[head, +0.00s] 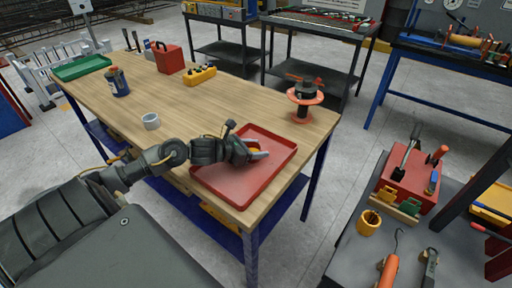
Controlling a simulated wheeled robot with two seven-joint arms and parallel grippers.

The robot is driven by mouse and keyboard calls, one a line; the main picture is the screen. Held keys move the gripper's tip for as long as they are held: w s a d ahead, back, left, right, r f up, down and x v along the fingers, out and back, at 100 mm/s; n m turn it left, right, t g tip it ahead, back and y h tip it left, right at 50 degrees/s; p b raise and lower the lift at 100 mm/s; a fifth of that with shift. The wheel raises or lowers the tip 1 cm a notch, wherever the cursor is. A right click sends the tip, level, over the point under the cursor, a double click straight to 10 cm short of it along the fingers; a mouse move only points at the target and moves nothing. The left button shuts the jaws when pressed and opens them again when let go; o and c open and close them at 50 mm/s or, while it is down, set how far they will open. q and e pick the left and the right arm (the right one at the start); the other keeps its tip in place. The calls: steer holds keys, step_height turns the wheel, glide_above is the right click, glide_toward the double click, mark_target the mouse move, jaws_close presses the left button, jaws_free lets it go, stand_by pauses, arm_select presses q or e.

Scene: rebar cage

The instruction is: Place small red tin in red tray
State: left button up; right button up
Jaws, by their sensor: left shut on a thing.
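The red tray (222,187) lies flat on the near right part of the wooden workbench (195,112). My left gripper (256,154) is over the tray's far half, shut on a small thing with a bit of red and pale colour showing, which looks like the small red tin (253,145). The gripper hides most of the tin. I cannot tell whether the tin touches the tray floor. My right gripper is not in view.
A grey ring-like cup (151,121), a dark blue can (118,82), a yellow bin (199,76), a red canister (168,58) and a green tray (81,67) stand on the bench. An orange spool (305,97) stands beyond the tray. A tool cart (350,246) is at right.

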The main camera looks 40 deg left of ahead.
arm_select(q)
steer(key=shift+f, duration=0.2)
steer(key=o, duration=1)
steer(key=shift+r, duration=0.1)
steer(key=shift+o, duration=0.2)
steer(key=shift+s+r, duration=0.1)
steer(key=shift+r, duration=0.05)
steer(key=v, duration=1)
steer(key=shift+b, duration=0.4)
steer(key=shift+v, duration=0.8)
steer(key=shift+s+a, duration=0.1)
